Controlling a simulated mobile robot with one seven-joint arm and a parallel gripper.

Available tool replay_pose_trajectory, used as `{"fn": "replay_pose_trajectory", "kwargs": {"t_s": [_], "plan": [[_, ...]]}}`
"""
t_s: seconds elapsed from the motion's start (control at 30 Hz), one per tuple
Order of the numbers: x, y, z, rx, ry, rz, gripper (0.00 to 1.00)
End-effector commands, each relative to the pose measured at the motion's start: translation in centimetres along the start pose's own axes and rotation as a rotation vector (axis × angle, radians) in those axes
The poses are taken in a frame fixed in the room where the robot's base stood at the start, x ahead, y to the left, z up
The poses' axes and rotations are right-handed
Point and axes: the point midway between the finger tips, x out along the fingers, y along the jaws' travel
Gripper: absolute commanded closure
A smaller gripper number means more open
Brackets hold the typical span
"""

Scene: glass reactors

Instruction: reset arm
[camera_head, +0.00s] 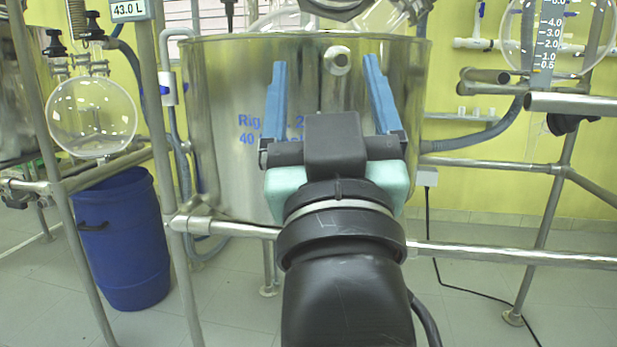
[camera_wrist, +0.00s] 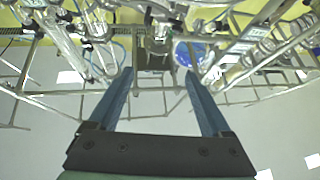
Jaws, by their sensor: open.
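My gripper (camera_head: 326,85) has two blue fingers spread apart, with nothing between them. In the head view it is raised in front of the large steel vessel (camera_head: 225,100), pointing up and away. I cannot tell how far its fingertips are from the vessel wall. In the wrist view my gripper (camera_wrist: 157,82) is also open and empty, with glassware and metal frames beyond it. My arm hides the lower middle of the head view and part of the lettering on the vessel.
A horizontal metal rail (camera_head: 510,256) runs across in front of the vessel. A metal upright (camera_head: 170,150) stands at left. A round glass flask (camera_head: 92,117) hangs above a blue drum (camera_head: 125,245) at left. A graduated glass vessel (camera_head: 558,35) is at upper right. Tiled floor shows at lower right.

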Motion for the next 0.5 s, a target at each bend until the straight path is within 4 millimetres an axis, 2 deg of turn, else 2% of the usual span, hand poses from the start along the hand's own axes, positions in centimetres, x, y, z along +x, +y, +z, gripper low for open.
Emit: {"fn": "replay_pose_trajectory", "kwargs": {"t_s": [0.03, 0.17, 0.2, 0.5], "plan": [[-0.3, -0.3, -4.2, 0.022, 0.071, 0.008, 0.18], [-3.0, -0.7, -12.3, 0.089, 0.248, 0.025, 0.18], [-1.8, -0.4, -13.3, 0.089, 0.239, 0.027, 0.18], [3.3, 0.4, -20.6, 0.086, 0.233, 0.026, 0.18]]}}
